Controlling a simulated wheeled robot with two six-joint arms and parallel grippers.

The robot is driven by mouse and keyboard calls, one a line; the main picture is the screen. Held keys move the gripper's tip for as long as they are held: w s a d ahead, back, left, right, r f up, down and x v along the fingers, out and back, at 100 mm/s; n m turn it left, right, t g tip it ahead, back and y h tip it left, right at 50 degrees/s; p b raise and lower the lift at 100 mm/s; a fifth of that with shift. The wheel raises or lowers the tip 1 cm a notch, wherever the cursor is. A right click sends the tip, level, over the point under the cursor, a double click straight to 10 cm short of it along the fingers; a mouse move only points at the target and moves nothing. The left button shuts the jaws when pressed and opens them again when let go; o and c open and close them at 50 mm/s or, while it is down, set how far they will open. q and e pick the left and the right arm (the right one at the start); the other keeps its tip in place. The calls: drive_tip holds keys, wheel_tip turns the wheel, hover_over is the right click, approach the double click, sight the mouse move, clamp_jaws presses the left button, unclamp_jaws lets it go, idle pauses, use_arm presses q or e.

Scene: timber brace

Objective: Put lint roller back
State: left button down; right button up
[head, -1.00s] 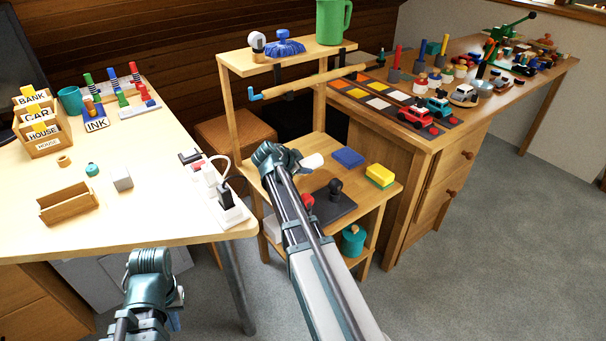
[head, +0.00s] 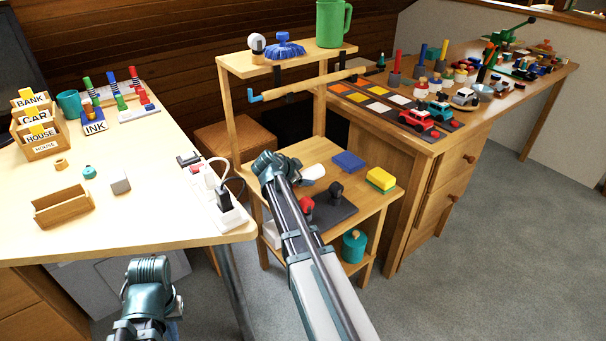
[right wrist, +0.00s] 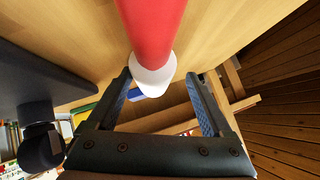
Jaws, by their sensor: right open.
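A red cylinder with a white end, which looks like the lint roller (right wrist: 150,30), comes from the top of the right wrist view. Its white end lies between my right gripper's fingers (right wrist: 167,78), which are spread and not closed on it. In the head view a white rounded piece (head: 313,172), perhaps its end, lies on the stand's middle shelf beside my right gripper (head: 278,166). My right arm hides part of this area. My left gripper (head: 150,300) is low by the front edge of the white table, its fingers not clearly visible.
The wooden stand (head: 350,210) holds a blue pad (head: 348,161), a yellow sponge (head: 381,178) and a dark slab (head: 335,208) with a dark knob. Above runs a wooden rail (head: 310,84). A power strip (head: 228,210) sits at the white table's edge (head: 150,235).

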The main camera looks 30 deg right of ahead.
drive_tip(key=p+v, duration=0.7)
drive_tip(key=v, duration=0.5)
drive_tip(key=shift+s+r, duration=0.1)
